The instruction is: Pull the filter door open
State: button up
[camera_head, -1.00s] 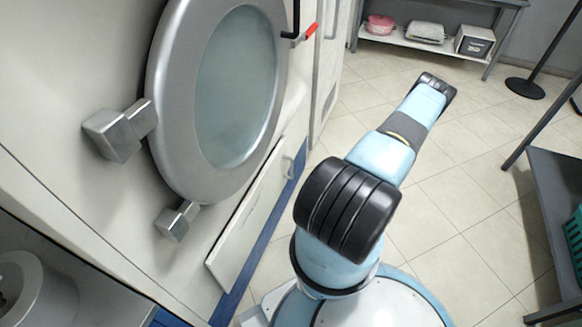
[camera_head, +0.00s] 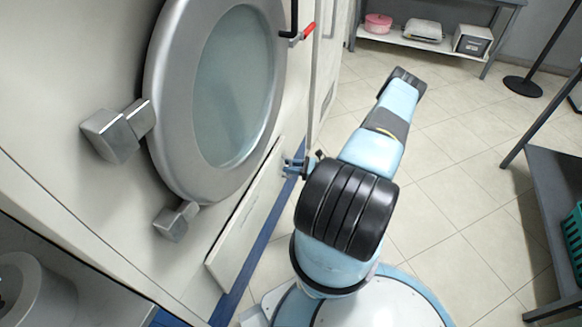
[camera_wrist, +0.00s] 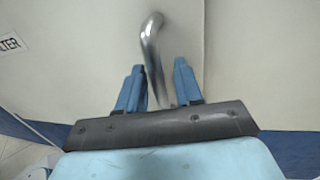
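The filter door (camera_head: 243,226) is a low cream panel on the machine front, below the round glass door in the head view. It also fills much of the wrist view (camera_wrist: 235,60). Its handle (camera_wrist: 152,45) is a bent metal bar standing out from the panel. My gripper (camera_wrist: 158,82) has its two blue fingers on either side of the lower part of the bar. They are open, with a visible gap on the right side. In the head view my gripper (camera_head: 293,166) is at the door's far end, where it hides the handle.
The round glass door (camera_head: 232,90) sits just above the filter door. A lever with a red grip (camera_head: 309,31) is above my gripper. A dark table (camera_head: 556,200) stands at the right. A low shelf (camera_head: 420,40) is at the back. The tiled floor between is clear.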

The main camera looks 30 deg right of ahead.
grip_shut()
dwell(0.3)
dwell(0.4)
